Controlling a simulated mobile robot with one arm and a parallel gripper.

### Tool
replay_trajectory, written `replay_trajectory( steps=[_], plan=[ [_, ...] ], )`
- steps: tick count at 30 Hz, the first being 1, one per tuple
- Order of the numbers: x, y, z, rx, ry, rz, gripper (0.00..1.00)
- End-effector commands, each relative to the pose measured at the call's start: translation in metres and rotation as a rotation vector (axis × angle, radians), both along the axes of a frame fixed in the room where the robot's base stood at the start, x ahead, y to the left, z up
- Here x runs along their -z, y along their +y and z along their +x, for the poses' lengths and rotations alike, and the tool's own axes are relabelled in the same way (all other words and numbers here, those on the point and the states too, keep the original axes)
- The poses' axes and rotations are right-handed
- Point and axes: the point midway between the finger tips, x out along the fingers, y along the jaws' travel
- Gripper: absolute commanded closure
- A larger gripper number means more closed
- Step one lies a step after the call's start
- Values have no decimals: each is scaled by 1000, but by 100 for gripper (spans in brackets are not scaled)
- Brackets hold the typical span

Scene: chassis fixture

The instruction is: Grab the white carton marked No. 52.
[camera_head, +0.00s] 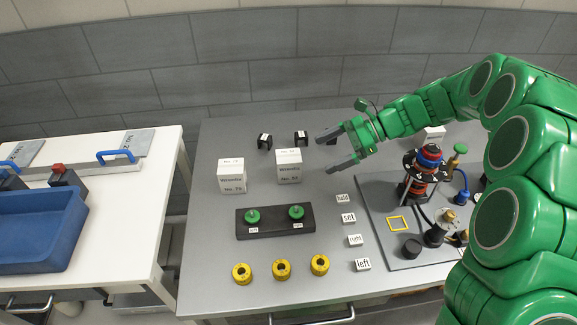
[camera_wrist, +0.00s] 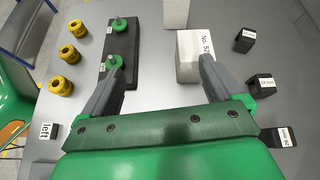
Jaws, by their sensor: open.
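The white carton marked No. 52 (camera_head: 289,168) stands upright on the grey table, left of my gripper in the head view. In the wrist view the carton (camera_wrist: 187,68) shows its No. 52 top label and lies just beyond the right fingertip. My gripper (camera_head: 327,154) is open with nothing between its fingers, and its fingertips point left toward the carton. In the wrist view the gripper (camera_wrist: 160,62) has its fingers wide apart, and the carton is not centred between them.
Another white carton (camera_head: 231,177) stands to the left. A black block with green knobs (camera_head: 275,223) lies in front, with yellow rings (camera_head: 281,269) nearer the edge. Small black blocks (camera_head: 301,138) sit behind. A fixture board (camera_head: 380,200) is at right.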

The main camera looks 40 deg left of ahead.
Motion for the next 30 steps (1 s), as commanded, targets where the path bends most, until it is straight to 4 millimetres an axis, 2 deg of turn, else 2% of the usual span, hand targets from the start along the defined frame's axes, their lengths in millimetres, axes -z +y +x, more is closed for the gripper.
replay_trajectory(
  steps=[3, 9, 17, 30],
  plan=[
    [15, 22, 7, 22, 58, 1, 6],
    [33, 49, 16, 51, 127, 1, 6],
    [43, 62, 17, 64, 163, 0, 6],
    [56, 84, -3, 63, 162, 0, 6]
  ],
)
